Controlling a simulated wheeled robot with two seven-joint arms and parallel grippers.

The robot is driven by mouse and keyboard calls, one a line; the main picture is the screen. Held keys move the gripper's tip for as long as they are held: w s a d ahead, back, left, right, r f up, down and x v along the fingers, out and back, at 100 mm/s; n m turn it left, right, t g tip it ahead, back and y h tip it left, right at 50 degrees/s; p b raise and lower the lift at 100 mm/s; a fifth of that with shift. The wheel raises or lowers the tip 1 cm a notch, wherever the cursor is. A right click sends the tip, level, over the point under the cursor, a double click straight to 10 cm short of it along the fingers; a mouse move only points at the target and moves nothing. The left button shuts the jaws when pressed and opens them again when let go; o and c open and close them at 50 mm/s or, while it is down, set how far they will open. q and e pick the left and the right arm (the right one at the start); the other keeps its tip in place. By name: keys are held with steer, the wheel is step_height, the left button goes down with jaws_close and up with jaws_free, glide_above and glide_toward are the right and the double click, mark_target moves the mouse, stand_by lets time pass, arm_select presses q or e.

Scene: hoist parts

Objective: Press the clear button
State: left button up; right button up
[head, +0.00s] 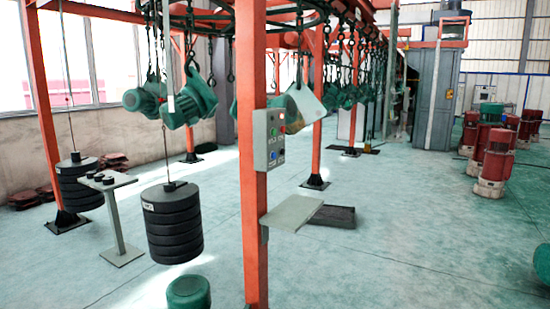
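A grey control box (259,150) is fixed to the orange-red post (250,60) near the middle of the head view. The labels are too small to read, so I cannot tell which is the clear button. Neither of my grippers shows in this view. Nothing covers the face of the box.
A small grey shelf (293,212) juts from the same post below the box. Black stacked weights (173,225) hang to the left, beside a small stand (117,220). Green hoists (195,98) hang overhead. Open floor (400,240) lies to the right.

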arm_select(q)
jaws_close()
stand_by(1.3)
